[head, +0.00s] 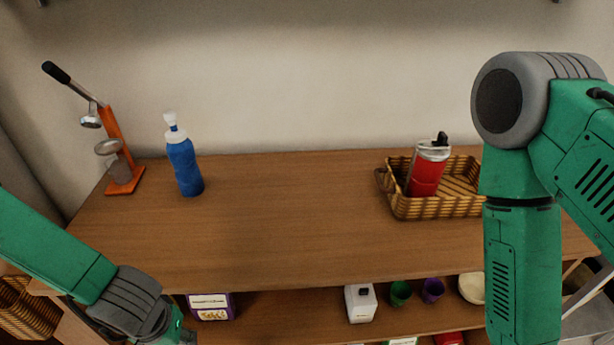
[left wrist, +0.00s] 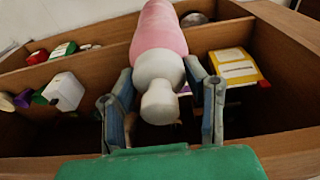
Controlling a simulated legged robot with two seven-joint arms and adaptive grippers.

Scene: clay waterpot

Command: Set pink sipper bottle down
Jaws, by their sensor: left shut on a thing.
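The pink sipper bottle (left wrist: 159,28) shows in the left wrist view, with its white cap toward the camera and its pink body pointing away. My left gripper (left wrist: 162,75) is shut on it, with one finger on each side of the white cap end. The far end of the bottle is cut off by the frame edge. In the head view my left arm reaches down past the bottom left edge, and the bottle is out of sight there. My right arm hangs at the right of the head view, and its gripper is out of frame.
The wooden tabletop (head: 280,220) has a wide clear middle. A blue bottle (head: 184,167) and an orange press (head: 116,160) stand at left. A wicker basket (head: 430,207) at right holds a red bottle (head: 427,172). The lower shelf holds a white container (head: 360,303) and cups.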

